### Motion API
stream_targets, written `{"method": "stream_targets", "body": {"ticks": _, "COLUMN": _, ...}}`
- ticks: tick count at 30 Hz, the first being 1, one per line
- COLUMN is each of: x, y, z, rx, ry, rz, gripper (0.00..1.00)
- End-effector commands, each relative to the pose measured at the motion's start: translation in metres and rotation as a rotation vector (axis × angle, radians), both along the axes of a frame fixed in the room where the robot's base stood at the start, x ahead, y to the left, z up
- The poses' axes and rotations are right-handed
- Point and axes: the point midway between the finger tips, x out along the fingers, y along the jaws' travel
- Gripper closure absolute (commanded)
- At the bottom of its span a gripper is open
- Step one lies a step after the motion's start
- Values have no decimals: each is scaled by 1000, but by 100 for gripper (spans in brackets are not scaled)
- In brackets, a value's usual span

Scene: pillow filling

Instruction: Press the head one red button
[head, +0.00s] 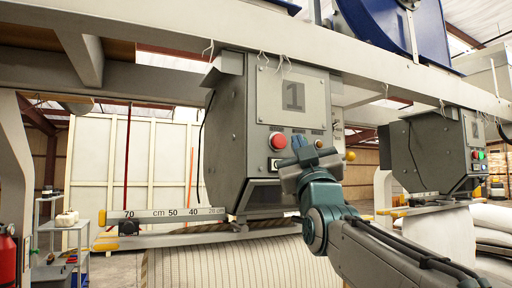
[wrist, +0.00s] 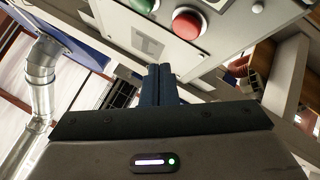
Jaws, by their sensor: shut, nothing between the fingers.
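The head one control box (head: 240,130) is a grey metal housing with a plate marked 1. Its red button (head: 278,141) is a round knob low on the front panel. It also shows in the wrist view (wrist: 187,23), at the top, beyond my fingertips, with a green button (wrist: 142,4) to its left. My gripper (head: 302,147) is just right of the red button in the head view. In the wrist view my gripper (wrist: 160,70) has its dark fingers together, empty, pointing toward the panel. The fingertips look apart from the red button, with a small gap.
A second control box (head: 445,150) with red and green buttons stands to the right. A measuring bar (head: 170,213) runs below head one, above a striped pillow (head: 230,262). A shelf cart (head: 65,240) and a red extinguisher (head: 7,258) are at the left.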

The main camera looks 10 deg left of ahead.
Motion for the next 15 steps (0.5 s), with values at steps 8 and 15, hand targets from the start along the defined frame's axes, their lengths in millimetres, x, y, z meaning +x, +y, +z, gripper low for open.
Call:
{"method": "stream_targets", "body": {"ticks": 8, "x": 1, "y": -3, "z": 2, "rx": 12, "ry": 14, "rz": 4, "gripper": 100}}
{"method": "stream_targets", "body": {"ticks": 15, "x": 19, "y": -40, "z": -2, "rx": 214, "ry": 240, "rz": 77, "gripper": 100}}
